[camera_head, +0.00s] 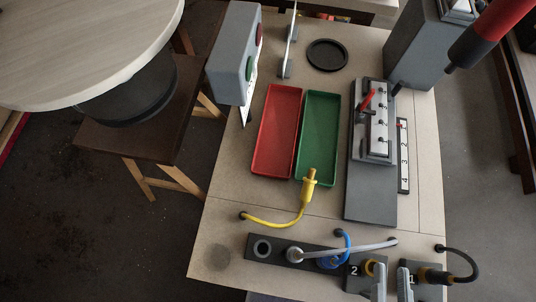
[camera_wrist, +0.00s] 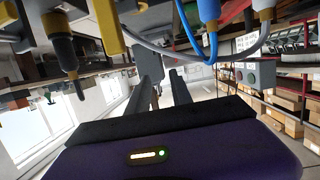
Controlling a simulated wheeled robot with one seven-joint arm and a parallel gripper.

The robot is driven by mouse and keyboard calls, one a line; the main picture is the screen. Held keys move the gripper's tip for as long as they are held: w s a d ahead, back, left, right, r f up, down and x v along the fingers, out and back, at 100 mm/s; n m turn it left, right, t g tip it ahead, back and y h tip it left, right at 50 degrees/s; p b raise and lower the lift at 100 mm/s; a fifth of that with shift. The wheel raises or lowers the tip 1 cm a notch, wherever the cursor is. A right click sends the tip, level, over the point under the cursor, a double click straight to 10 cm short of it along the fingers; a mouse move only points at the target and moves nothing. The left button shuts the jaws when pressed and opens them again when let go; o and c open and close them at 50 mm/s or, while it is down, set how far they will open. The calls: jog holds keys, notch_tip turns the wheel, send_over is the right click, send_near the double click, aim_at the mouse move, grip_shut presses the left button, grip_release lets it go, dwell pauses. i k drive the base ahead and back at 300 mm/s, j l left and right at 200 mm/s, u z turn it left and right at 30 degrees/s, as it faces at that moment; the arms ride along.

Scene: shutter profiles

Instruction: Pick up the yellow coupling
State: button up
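The yellow coupling (camera_head: 307,190) is just in front of the green tray (camera_head: 300,179), with its tip over the tray's near rim. Whether it touches the rim is unclear. Its yellow cable curves left to a dark fitting (camera_head: 242,216) on the table. My gripper (camera_head: 392,272) appears at the near edge of the table, below and right of the coupling and well apart from it. In the wrist view, its two grey fingers (camera_wrist: 165,78) are parallel, with an empty gap between them. A yellow piece (camera_wrist: 108,26) shows there, but I cannot tell whether it is the coupling.
A red tray (camera_head: 256,172) lies left of the green one. A dark socket strip (camera_head: 277,255) holds a grey plug. A blue cable (camera_head: 346,242), a grey cable (camera_head: 365,246) and a black plug (camera_head: 435,276) crowd the near edge. A grey fixture (camera_head: 371,205) stands right.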

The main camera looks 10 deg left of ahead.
aim_at(309, 182)
jog(key=j+z, duration=0.1)
jog(key=j, duration=0.75)
jog(key=k+j, duration=0.1)
jog(key=j, duration=0.75)
jog(key=j+z, duration=0.25)
jog(key=j, duration=0.4)
jog(key=j+z, duration=0.55)
jog(key=z, duration=0.3)
jog(key=k+j+z, duration=0.1)
jog(key=j+z, duration=0.4)
jog(key=k+j+z, duration=0.15)
jog(key=j+z, duration=0.4)
jog(key=k, duration=0.05)
